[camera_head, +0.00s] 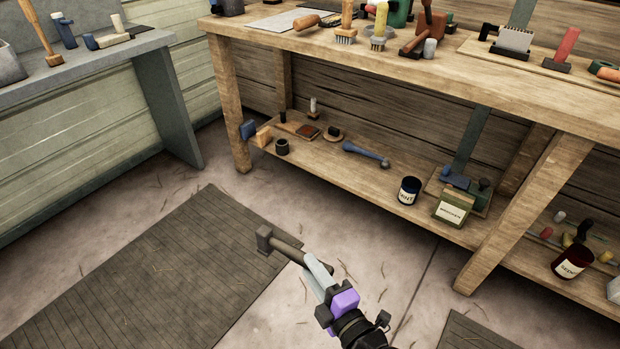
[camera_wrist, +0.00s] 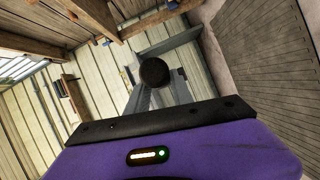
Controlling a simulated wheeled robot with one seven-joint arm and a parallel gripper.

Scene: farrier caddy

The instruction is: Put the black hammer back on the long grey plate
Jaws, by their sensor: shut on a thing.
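The black hammer has a dark block head (camera_head: 265,237) and a dark handle. My gripper (camera_head: 316,268) is shut on its handle and holds it over the floor in front of the wooden workbench, with the head pointing to the upper left. In the wrist view, a round dark end of the hammer (camera_wrist: 154,72) shows between the fingers (camera_wrist: 152,97); the rest is hidden behind it. I cannot tell whether this is the long grey plate.
The wooden bench top (camera_head: 345,65) holds brushes and tools along its front. Its lower shelf (camera_head: 330,170) carries small tools, a dark tin (camera_head: 408,190) and a green box (camera_head: 452,207). A grey bench (camera_head: 100,55) stands at left. A dark mat (camera_head: 150,275) lies on open floor.

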